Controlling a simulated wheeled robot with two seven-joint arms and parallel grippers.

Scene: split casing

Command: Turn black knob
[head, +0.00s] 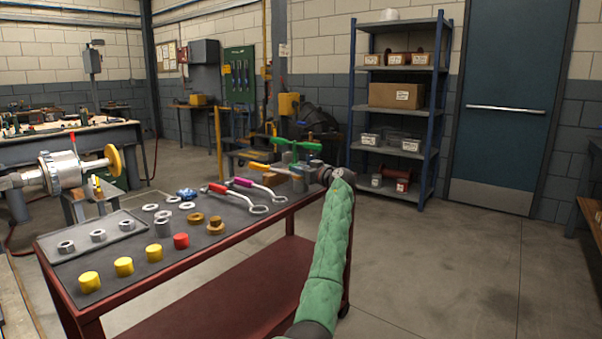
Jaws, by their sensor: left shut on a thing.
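The knob sits at the right end of a valve assembly with green handles (297,144) and a yellow lever (254,166). How far the knob is turned cannot be told.
The dark tabletop (130,255) holds yellow caps (124,266), a red cap (181,240), a grey tray of nuts (75,252), and red and pink wrenches (245,203). A silver cylinder with a yellow disc (64,173) stands at left. The floor at right is clear.

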